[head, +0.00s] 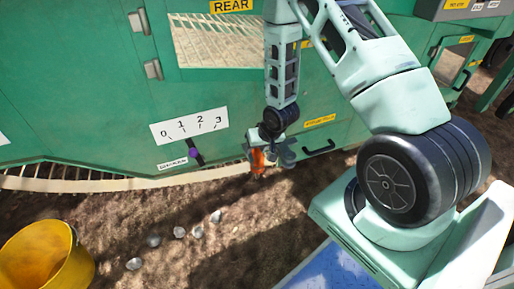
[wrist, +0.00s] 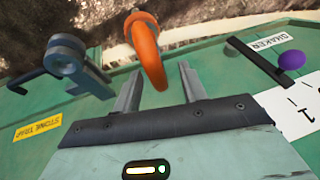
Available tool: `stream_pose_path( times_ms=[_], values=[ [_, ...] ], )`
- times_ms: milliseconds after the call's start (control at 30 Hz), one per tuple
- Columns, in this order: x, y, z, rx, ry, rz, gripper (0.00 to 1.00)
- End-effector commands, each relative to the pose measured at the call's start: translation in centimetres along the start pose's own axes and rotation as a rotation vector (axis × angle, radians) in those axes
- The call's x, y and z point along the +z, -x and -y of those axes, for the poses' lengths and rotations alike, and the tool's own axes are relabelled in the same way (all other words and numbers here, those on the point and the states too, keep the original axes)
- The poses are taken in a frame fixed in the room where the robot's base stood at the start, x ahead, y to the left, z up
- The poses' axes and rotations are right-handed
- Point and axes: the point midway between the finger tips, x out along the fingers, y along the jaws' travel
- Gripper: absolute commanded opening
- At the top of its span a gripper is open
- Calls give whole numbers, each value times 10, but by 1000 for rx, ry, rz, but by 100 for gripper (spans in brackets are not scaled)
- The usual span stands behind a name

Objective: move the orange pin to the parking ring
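The orange pin (wrist: 146,42) shows in the wrist view as a thick curved loop. Its lower end hangs between the two fingers of my gripper (wrist: 159,73), with a gap visible on each side. My gripper is open. In the head view the orange pin (head: 257,161) is small and partly hidden by my gripper (head: 266,147), low on the green machine's side. A grey bracket with a round boss (wrist: 66,62) is left of the pin in the wrist view. I cannot tell for sure whether it is the parking ring. How the pin is seated is hidden.
The green machine wall (head: 90,80) stands close behind. A shaker lever with a purple knob (wrist: 291,60) is beside a number scale (head: 189,126). A black handle (head: 318,148) is right of my gripper. Several stones and a yellow bucket (head: 40,260) are on the ground.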

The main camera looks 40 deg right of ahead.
Motion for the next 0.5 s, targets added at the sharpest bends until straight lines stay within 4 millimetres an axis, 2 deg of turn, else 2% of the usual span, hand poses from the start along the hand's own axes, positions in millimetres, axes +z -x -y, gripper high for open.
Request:
stream_pose_path(
  times_ms=[133,233,500],
  values=[
    [0,6,0,0,0,0,42],
    [-2,20,0,0,-1,-1,42],
    [-2,82,0,1,-2,-2,42]
  ],
)
